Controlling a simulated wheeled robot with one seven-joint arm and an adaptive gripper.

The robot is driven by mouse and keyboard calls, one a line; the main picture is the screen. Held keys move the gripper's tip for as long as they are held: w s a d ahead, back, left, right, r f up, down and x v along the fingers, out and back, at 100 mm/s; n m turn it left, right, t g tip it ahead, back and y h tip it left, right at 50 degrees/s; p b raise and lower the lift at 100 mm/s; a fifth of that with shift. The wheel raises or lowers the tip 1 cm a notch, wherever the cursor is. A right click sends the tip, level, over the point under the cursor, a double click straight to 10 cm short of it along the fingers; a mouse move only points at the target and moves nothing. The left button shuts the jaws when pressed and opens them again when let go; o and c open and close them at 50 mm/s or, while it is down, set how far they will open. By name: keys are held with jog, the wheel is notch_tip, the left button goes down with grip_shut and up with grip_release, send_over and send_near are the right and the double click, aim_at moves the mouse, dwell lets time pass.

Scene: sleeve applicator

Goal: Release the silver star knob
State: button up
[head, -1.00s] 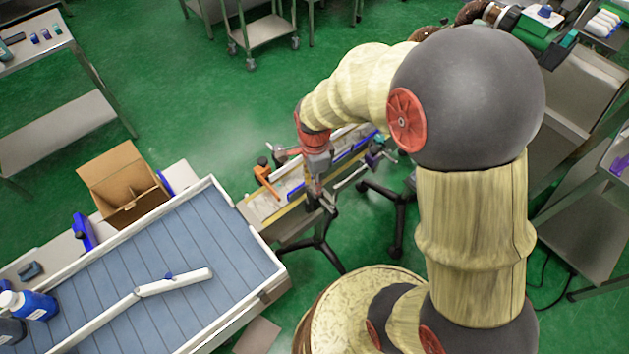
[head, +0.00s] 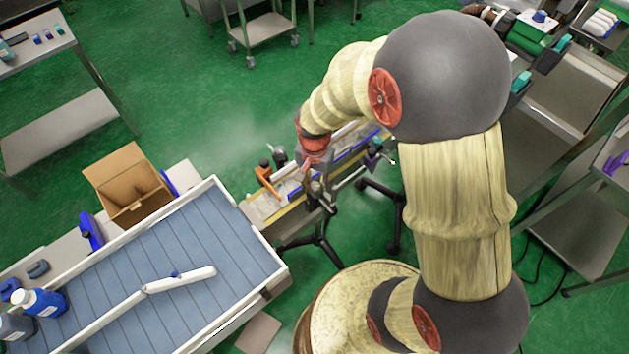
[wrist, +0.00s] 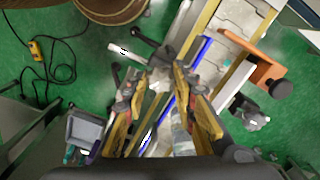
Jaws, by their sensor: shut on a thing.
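My gripper (wrist: 164,72) points down over a narrow conveyor (wrist: 235,42) with blue and yellow side rails. Its two yellow-padded fingers come in from left and right, and their tips close on a small pale silver piece (wrist: 160,83), which appears to be the silver star knob. Its star outline is hard to make out, as the fingers cover part of it. In the head view my gripper (head: 316,196) is at the near side of the conveyor, and the knob is hidden there.
An orange bracket (wrist: 257,71) with a black knob stands by the conveyor, with a grey clamp (wrist: 245,110) beside it. A white rod (wrist: 128,52) juts from the other side. A wide blue-grey belt (head: 185,255) and an open cardboard box (head: 130,185) lie left in the head view.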

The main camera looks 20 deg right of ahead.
jog(key=n+p, duration=0.1)
jog(key=n, duration=0.5)
jog(key=shift+p, duration=0.3)
jog(key=n+p, duration=0.1)
jog(key=n, duration=0.5)
jog(key=shift+n, duration=0.4)
jog(key=n+p, duration=0.1)
jog(key=n, duration=0.5)
jog(key=shift+d, duration=0.1)
jog(key=n, duration=0.6)
jog(key=shift+w+p, duration=0.1)
jog(key=shift+p, duration=0.25)
jog(key=shift+n, duration=0.3)
jog(key=o, duration=1.1)
jog(key=shift+o, duration=0.3)
